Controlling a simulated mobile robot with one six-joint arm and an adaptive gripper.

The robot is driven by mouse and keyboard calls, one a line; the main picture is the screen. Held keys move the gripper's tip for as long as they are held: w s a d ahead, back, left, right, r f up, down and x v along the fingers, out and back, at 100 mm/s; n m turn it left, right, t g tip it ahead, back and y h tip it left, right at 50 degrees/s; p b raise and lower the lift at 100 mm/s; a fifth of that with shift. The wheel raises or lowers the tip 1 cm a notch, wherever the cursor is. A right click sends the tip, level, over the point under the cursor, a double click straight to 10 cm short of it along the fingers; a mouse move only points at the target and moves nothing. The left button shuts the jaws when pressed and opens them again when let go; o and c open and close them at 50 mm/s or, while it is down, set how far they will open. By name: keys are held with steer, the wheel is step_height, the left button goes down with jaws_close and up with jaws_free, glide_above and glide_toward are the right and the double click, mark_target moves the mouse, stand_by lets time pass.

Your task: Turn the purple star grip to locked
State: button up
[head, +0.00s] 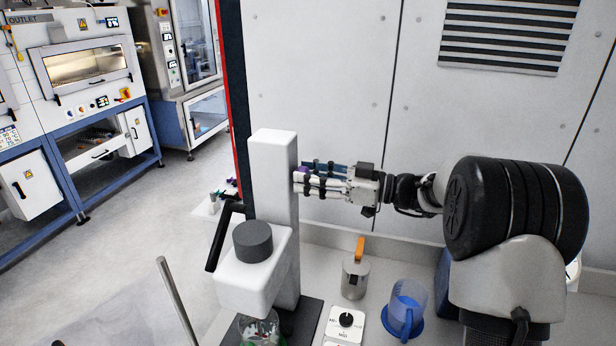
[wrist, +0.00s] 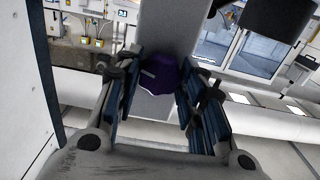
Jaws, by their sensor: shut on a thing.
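The purple star grip (wrist: 160,75) sits on the side of a white upright column (head: 272,175). In the wrist view it lies between the two fingers of my gripper (wrist: 157,95), with a pale line across its face. In the head view my gripper (head: 305,178) reaches the column from the right, and only a little purple (head: 303,172) shows between its fingertips. The fingers are closed around the grip. The rest of the grip is hidden by the fingers, and any lock marking cannot be made out.
The column carries a white head with a dark grey cap (head: 253,240) and a black lever (head: 222,236). Below stand a metal jug with an orange handle (head: 355,272), a blue beaker (head: 405,308) and a black dial on a white plate (head: 345,320). A wall panel (head: 320,90) rises behind.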

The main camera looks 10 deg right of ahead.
steer(key=shift+m+p, duration=2.15)
steer(key=shift+m, duration=2.85)
